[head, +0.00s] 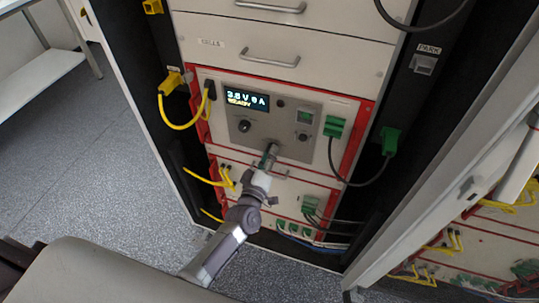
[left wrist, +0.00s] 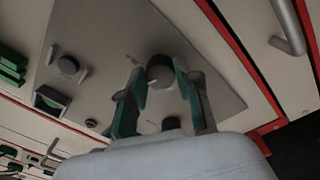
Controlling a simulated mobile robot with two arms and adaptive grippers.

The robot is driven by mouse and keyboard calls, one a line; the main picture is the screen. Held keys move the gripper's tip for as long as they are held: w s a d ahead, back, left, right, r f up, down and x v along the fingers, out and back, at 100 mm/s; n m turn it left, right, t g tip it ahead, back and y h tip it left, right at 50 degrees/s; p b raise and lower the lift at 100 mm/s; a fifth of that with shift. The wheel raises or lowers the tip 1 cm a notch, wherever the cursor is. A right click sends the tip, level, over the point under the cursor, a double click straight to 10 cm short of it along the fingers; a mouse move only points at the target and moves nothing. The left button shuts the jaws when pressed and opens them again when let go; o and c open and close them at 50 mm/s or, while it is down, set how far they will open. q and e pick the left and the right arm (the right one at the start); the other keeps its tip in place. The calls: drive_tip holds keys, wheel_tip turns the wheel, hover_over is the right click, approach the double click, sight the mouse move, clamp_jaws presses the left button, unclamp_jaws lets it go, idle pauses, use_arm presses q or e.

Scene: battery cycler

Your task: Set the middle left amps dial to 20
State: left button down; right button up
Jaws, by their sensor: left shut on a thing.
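The cycler's grey control panel (head: 285,121) has a display (head: 247,99) that appears to read "3.6 V 0 A" and "READY". A black dial (head: 244,126) sits below the display, and another dial (head: 303,136) sits under a green switch on the right. My left gripper (head: 270,151) reaches the lower middle of the panel and hides the dial there in the head view. In the left wrist view that dark round dial (left wrist: 158,76) sits between the green-padded fingertips, and the gripper is shut on it. Its pointer and scale cannot be read. My right gripper is not in view.
Drawers with bar handles (head: 271,57) are above the panel. A yellow cable (head: 184,126) loops on the left, and a green connector (head: 334,126) with a black cable is on the right. Another module with cables is below. An open cabinet door (head: 440,175) stands at right.

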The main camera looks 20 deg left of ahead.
use_arm(q)
drive_tip(key=shift+f, duration=0.1)
drive_tip(key=c, duration=0.8)
unclamp_jaws()
drive_tip(key=shift+s, duration=0.15)
drive_tip(key=s, duration=1.1)
drive_tip(key=shift+s+a+f, duration=0.1)
drive_tip(key=shift+s+f, duration=0.25)
drive_tip(key=shift+s, duration=0.05)
